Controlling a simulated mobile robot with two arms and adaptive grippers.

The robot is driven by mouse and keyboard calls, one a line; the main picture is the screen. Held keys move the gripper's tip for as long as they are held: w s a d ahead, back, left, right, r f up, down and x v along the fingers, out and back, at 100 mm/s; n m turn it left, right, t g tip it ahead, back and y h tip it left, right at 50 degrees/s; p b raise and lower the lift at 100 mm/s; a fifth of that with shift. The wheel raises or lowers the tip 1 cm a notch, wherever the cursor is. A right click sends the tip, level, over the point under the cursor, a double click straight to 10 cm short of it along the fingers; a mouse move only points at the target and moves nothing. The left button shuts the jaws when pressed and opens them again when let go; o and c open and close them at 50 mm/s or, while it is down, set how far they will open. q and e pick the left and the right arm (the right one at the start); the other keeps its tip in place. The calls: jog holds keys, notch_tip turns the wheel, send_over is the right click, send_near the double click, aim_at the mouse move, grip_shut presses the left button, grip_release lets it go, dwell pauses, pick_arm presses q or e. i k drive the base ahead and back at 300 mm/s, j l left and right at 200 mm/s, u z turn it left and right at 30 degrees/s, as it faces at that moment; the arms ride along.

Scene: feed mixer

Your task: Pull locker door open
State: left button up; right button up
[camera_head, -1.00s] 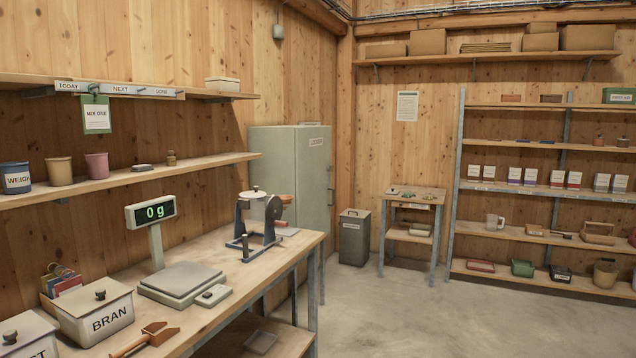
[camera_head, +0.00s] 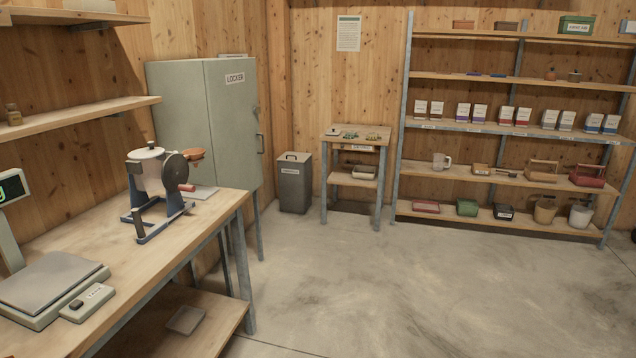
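The locker (camera_head: 178,108) is a tall grey-green metal cabinet on legs against the left wall, beyond the workbench. Its door (camera_head: 232,135) faces right, carries a LOCKER label, and looks shut. A dark vertical handle (camera_head: 260,143) sits near the door's right edge. The locker's lower left part is hidden behind the bench and a hand-cranked mixer. Neither of my grippers shows in the head view.
The workbench (camera_head: 95,232) with scale and mixer (camera_head: 158,190) stands in front of the locker. A grey bin (camera_head: 294,184), a small table (camera_head: 357,140) and a stocked shelf rack (camera_head: 520,128) line the back. The concrete floor (camera_head: 400,280) is clear.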

aim_at(232, 86)
jog(key=i+l+z, duration=0.2)
jog(key=i, duration=1.15)
jog(key=i+j+z, duration=0.2)
jog(key=i, duration=1.15)
